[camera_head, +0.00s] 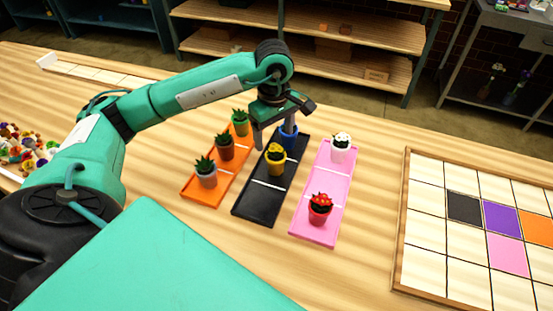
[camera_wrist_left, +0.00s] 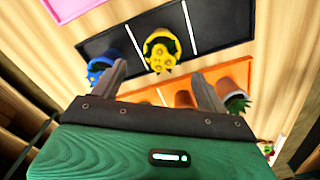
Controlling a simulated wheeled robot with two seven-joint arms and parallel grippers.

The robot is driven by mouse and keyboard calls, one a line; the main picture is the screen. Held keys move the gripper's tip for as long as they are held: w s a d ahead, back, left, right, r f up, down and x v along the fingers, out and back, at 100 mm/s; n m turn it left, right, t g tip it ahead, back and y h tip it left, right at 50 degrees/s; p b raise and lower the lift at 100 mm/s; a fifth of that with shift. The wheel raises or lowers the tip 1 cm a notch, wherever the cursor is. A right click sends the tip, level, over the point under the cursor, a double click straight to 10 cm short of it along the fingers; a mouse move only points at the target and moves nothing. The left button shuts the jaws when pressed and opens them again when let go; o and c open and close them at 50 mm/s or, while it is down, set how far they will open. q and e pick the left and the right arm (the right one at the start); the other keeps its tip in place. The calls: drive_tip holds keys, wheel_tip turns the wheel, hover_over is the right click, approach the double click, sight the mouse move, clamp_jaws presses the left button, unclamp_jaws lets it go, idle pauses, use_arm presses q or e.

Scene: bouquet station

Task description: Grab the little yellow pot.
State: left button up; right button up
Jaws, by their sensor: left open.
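The little yellow pot (camera_head: 276,166) with yellow blooms stands in the middle section of the black tray (camera_head: 258,208) in the head view. It also shows in the left wrist view (camera_wrist_left: 163,63), just beyond the gap between my fingertips. My left gripper (camera_head: 274,138) is open and empty, above the black tray near the yellow pot and the blue pot (camera_head: 289,138). The blue pot is partly hidden by a finger. In the left wrist view my left gripper (camera_wrist_left: 160,80) has its two fingers spread, one close to the blue pot (camera_wrist_left: 97,76). My right gripper is not in view.
The orange tray (camera_head: 192,197) holds several cactus pots, left of the black tray. The pink tray (camera_head: 322,190) holds a white pot (camera_head: 341,148) and a red pot (camera_head: 320,209). A gridded board (camera_head: 398,245) lies at right, with bare table between.

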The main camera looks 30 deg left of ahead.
sight(276, 147)
use_arm(q)
drive_tip(key=shift+f, duration=0.65)
drive_tip(key=f, duration=0.1)
drive_tip(key=f+p, duration=0.1)
drive_tip(key=f, duration=0.1)
drive_tip(key=f+p, duration=0.1)
drive_tip(key=shift+s+d+f, duration=0.2)
drive_tip(key=shift+s+d, duration=0.05)
drive_tip(key=shift+d, duration=0.1)
drive_tip(key=shift+f, duration=0.4)
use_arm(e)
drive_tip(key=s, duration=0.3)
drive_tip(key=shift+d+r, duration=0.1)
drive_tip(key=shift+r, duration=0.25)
use_arm(q)
drive_tip(key=c, duration=1.1)
drive_tip(key=shift+c, duration=0.9)
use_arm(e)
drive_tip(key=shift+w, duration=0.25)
use_arm(q)
drive_tip(key=shift+r, duration=0.1)
